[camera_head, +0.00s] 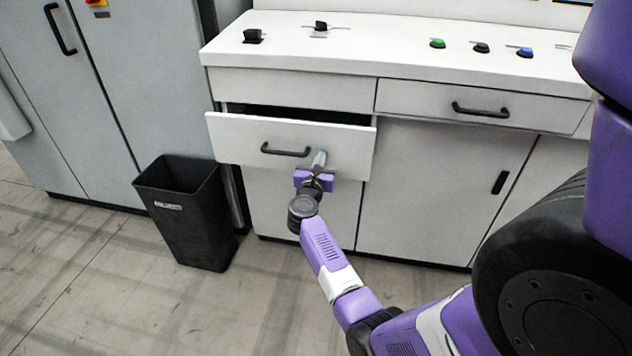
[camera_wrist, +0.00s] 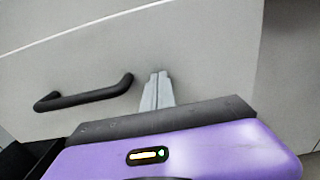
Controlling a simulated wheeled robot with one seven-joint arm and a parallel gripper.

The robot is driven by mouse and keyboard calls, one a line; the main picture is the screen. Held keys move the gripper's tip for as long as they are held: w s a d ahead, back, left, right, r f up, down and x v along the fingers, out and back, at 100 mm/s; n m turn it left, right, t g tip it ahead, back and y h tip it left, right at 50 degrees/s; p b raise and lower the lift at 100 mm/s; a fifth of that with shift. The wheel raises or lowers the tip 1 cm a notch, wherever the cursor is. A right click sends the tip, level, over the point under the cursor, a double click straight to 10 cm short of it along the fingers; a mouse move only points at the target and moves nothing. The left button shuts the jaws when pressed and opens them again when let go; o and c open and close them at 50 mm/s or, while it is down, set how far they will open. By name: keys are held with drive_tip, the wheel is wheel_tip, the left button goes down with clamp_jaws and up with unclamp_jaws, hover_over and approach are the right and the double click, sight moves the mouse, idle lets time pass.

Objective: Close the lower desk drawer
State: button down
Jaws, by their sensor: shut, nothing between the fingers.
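The lower desk drawer (camera_head: 235,138) is pulled part way out on the left side of the white desk, with a dark gap above its front. It has a black bar handle (camera_head: 286,151). My gripper (camera_head: 320,158) is shut and empty, at the drawer front just right of the handle. In the wrist view the shut fingertips (camera_wrist: 157,78) point at the white drawer front (camera_wrist: 200,50), with the handle (camera_wrist: 84,94) to their left. I cannot tell whether the fingertips touch the front.
A black bin (camera_head: 185,212) stands on the floor left of the desk, beside grey cabinets (camera_head: 150,70). A second drawer (camera_head: 430,98) at the right is shut. The desktop (camera_head: 370,40) holds knobs and coloured buttons. The floor in front is clear.

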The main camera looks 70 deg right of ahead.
drive_tip(key=d+b, duration=0.1)
drive_tip(key=d, duration=0.1)
drive_tip(key=d+b, duration=0.1)
drive_tip(key=d, duration=0.2)
drive_tip(key=d+b, duration=0.1)
drive_tip(key=d, duration=0.2)
drive_tip(key=shift+w+d+f, duration=0.1)
drive_tip(key=shift+w+f, duration=0.05)
drive_tip(key=shift+w, duration=0.15)
drive_tip(key=shift+d+b, duration=0.3)
drive_tip(key=shift+d, duration=0.3)
drive_tip(key=shift+r, duration=0.25)
drive_tip(key=shift+d+r, duration=0.1)
drive_tip(key=shift+d, duration=0.05)
